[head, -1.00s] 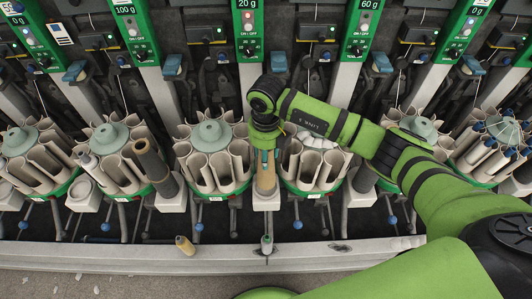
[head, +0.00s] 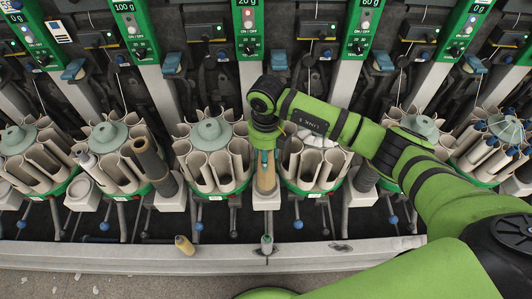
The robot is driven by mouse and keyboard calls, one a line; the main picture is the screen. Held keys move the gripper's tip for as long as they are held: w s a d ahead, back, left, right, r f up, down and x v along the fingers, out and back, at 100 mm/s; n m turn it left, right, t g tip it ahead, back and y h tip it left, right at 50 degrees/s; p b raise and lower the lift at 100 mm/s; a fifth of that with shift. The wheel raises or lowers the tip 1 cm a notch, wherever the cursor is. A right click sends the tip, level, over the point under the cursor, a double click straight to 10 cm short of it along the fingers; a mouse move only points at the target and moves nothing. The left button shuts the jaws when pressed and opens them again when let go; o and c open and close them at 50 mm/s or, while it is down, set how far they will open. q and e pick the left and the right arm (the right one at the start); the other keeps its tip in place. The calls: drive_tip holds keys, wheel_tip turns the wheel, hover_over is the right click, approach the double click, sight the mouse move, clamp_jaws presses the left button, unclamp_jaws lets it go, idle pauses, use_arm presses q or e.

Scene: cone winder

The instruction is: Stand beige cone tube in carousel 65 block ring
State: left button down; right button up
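My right gripper (head: 265,150) points down between two carousels in the middle of the head view. Just below it stands a beige cone tube (head: 266,178), upright over a pale block (head: 266,199). The tube's top is at the fingers; I cannot tell whether the fingers are closed on it. A carousel (head: 212,150) with a ring of beige blocks around a grey-green hub is just left of the gripper. Another carousel (head: 314,168) is to its right, partly hidden by my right arm. I cannot read which carousel is 65. My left gripper is not in view.
Further carousels stand at the left (head: 113,155) and right (head: 492,140). A brown tube (head: 149,158) leans beside the left one. A small yellowish cone (head: 184,245) and a grey-green one (head: 267,244) are at the metal front rail (head: 120,257). Green control heads (head: 249,25) line the back.

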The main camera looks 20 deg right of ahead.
drive_tip(key=shift+f+b, duration=1.35)
drive_tip(key=shift+f, duration=0.35)
drive_tip(key=o, duration=1.1)
wheel_tip(320, 180, up, 12)
drive_tip(key=shift+r, duration=0.1)
